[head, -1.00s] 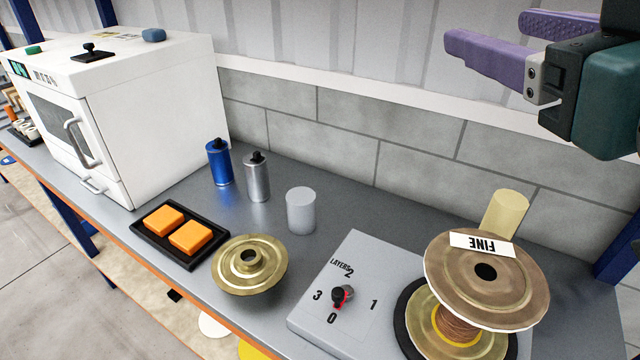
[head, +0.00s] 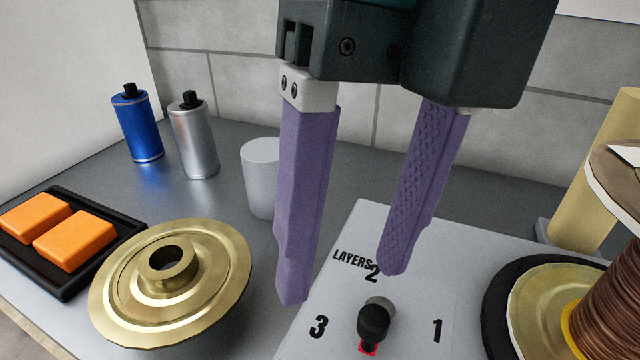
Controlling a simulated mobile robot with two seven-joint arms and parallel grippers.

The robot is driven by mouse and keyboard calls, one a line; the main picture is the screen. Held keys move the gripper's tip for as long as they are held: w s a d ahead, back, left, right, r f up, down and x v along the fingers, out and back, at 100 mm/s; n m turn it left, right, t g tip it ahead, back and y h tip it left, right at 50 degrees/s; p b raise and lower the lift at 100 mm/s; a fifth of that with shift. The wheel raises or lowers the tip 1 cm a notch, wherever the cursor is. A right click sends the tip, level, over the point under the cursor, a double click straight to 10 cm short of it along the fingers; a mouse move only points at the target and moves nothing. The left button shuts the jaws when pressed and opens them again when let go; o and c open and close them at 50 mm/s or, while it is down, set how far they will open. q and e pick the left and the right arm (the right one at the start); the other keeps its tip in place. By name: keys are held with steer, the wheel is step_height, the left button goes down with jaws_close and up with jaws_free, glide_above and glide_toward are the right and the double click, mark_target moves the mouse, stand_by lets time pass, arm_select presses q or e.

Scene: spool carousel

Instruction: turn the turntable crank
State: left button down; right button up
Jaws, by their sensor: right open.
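My right gripper (head: 341,286) is open and empty, with its purple fingers pointing down, in the middle of the head view. The grey panel box (head: 345,235) is marked LAYERS with 2, 3 and 1 showing. A small black crank-like knob (head: 373,325) with a red tip stands on it, just below and right of the fingertips in the picture. Its red tip points toward the bottom edge. I see no contact between fingers and knob. A black round base (head: 496,302) carries a spool with brown winding (head: 605,310), cut off at the right edge. My left gripper is out of view.
A brass flanged disc (head: 215,290) lies left of the box. A black tray (head: 75,285) holds two orange blocks. A blue bottle (head: 137,128), a silver bottle (head: 195,143) and a grey cylinder (head: 260,170) stand behind. A pale yellow cylinder (head: 595,175) stands at right.

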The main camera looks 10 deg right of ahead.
mark_target(375, 315)
steer(key=shift+m+t+h, duration=0.3)
steer(key=shift+t+h, duration=0.1)
steer(key=shift+h, duration=0.5)
steer(key=d+f, duration=0.1)
steer(key=f, duration=0.2)
steer(key=w+d+f, duration=0.1)
steer(key=f, duration=0.2)
steer(key=w+d+f, duration=0.1)
steer(key=f, duration=0.3)
steer(key=shift+r, duration=0.1)
jaws_close()
